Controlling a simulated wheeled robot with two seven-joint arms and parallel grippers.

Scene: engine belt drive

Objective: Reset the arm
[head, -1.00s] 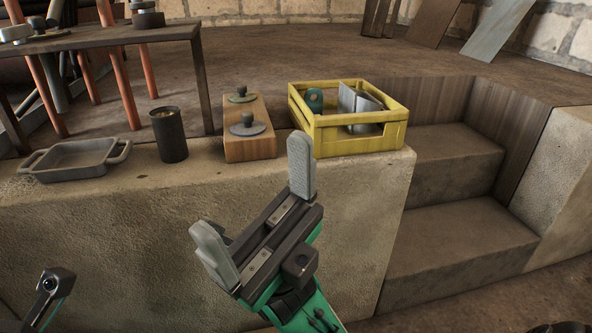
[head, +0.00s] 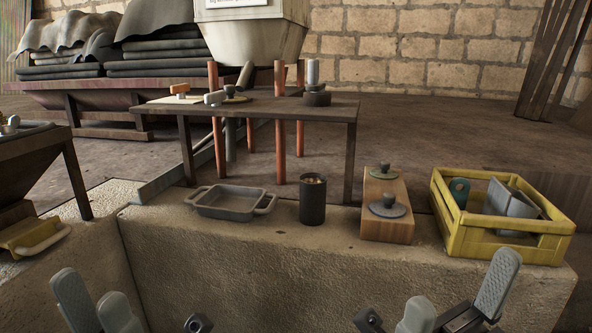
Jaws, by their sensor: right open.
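My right gripper (head: 463,280) is low at the right of the head view. Its two grey fingers are spread wide with nothing between them, in front of the stone ledge (head: 300,250) below the yellow crate. My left gripper (head: 91,283) is at the bottom left edge. Its two grey fingertips stand apart with nothing seen between them; the rest of it is cut off by the frame.
On the ledge stand a grey two-handled tray (head: 228,214), a dark cup (head: 313,204), a wooden block (head: 378,229) with two knobbed discs, and a yellow crate (head: 500,246) holding parts. A dark table (head: 290,108) with small parts stands behind.

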